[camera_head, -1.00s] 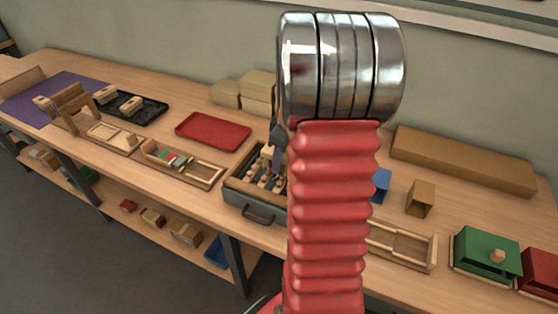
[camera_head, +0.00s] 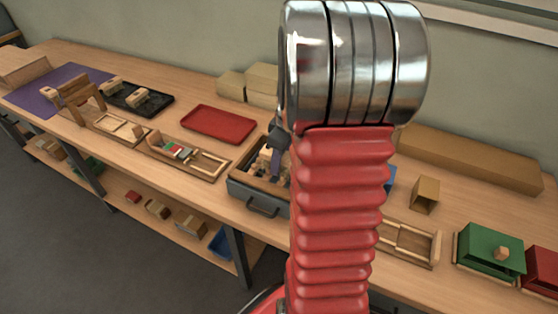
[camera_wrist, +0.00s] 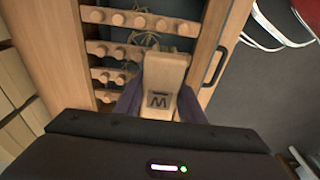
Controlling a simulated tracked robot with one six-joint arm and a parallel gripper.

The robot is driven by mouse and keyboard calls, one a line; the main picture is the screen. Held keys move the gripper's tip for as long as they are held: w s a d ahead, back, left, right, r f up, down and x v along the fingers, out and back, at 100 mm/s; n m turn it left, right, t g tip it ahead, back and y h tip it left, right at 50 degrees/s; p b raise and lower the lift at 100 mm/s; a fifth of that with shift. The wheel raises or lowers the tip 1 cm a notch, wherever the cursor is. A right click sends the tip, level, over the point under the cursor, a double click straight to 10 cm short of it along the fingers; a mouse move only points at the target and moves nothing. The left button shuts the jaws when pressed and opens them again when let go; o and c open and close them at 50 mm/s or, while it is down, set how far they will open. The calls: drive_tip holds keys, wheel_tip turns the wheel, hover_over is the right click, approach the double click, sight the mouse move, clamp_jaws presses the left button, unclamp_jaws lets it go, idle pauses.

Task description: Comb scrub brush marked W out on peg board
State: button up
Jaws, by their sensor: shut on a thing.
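The scrub brush (camera_wrist: 164,82) is a pale wooden block with a dark letter, which reads as W, on its face. In the wrist view it sits between the two dark purple fingers of my gripper (camera_wrist: 160,108), which is shut on it. Its bristles are hidden, though thin tan strands show beside its top. The peg board (camera_wrist: 103,62) lies under and left of it, with rows of round wooden pegs inside a wooden-sided box. In the head view my gripper (camera_head: 276,160) is partly hidden by my arm, over the box (camera_head: 240,184). I cannot tell whether brush and pegs touch.
A red tray (camera_head: 219,123) lies left of the box, with a wooden frame fixture (camera_head: 205,163) in front of it. A black tray (camera_head: 140,100) holds wooden blocks farther left. A green box (camera_head: 490,252) stands at right. The box's handle (camera_head: 263,207) faces the bench front.

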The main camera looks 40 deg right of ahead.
drive_tip(key=shift+s+a+f, duration=0.1)
drive_tip(key=shift+s+f, duration=0.05)
drive_tip(key=shift+f, duration=0.05)
drive_tip(key=shift+c, duration=0.4)
drive_tip(key=shift+d, duration=0.4)
drive_tip(key=shift+c, duration=0.5)
drive_tip(key=shift+w+d+r, duration=0.1)
drive_tip(key=shift+w+d, duration=0.3)
drive_tip(key=shift+d, duration=0.35)
drive_tip(key=shift+w+d+r, duration=0.1)
drive_tip(key=shift+w+d, duration=0.25)
drive_tip(key=shift+d, duration=0.4)
drive_tip(key=shift+d, duration=0.15)
drive_tip(key=shift+w+d+f, duration=0.1)
drive_tip(key=shift+w+d, duration=0.25)
drive_tip(key=shift+d, duration=0.55)
drive_tip(key=shift+w+d+f, duration=0.1)
drive_tip(key=shift+w+d, duration=0.2)
drive_tip(key=shift+d, duration=0.55)
drive_tip(key=shift+s+a+r, duration=0.1)
drive_tip(key=shift+s+a, duration=0.1)
drive_tip(key=shift+a, duration=0.45)
drive_tip(key=shift+s+a+f, duration=0.1)
drive_tip(key=shift+s+a, duration=0.15)
drive_tip(key=shift+a, duration=0.35)
drive_tip(key=shift+s+a+r, duration=0.1)
drive_tip(key=shift+s+a, duration=0.1)
drive_tip(key=shift+a, duration=0.45)
drive_tip(key=shift+a, duration=0.1)
